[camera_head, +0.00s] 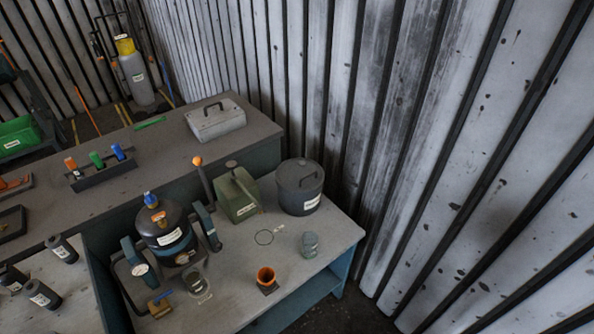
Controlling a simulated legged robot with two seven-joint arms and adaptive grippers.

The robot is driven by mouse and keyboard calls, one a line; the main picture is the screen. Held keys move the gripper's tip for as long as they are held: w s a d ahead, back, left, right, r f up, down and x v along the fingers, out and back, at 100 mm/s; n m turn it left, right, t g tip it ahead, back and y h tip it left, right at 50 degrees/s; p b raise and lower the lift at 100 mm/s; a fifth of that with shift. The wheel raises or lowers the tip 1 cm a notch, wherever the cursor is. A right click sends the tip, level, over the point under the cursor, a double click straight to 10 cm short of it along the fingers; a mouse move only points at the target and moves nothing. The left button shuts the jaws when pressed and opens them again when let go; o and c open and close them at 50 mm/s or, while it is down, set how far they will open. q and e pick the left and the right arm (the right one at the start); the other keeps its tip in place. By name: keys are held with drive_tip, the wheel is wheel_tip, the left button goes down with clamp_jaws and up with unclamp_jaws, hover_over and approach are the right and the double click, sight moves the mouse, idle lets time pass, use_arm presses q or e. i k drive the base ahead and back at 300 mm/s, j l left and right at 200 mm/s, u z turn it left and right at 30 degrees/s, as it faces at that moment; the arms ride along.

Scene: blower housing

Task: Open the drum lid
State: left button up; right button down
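A dark grey drum (302,201) stands upright at the back right of the grey table, near the corrugated wall, with a white label on its side. Its round lid (296,172) sits on top and appears closed, with a small raised handle. I cannot make out a latch. I see neither of my grippers and no arm of mine that I can be sure of.
A green can (238,199) stands close left of the drum. A black tank (162,224) stands left. The table's right edge (358,240) is clear.

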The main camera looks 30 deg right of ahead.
sight(296, 176)
drive_tip(key=l+u, duration=0.1)
drive_tip(key=l, duration=0.6)
drive_tip(key=k+l+u, duration=0.1)
drive_tip(key=l, duration=0.55)
drive_tip(key=l+u, duration=0.1)
drive_tip(key=l, duration=0.6)
drive_tip(key=k, duration=0.05)
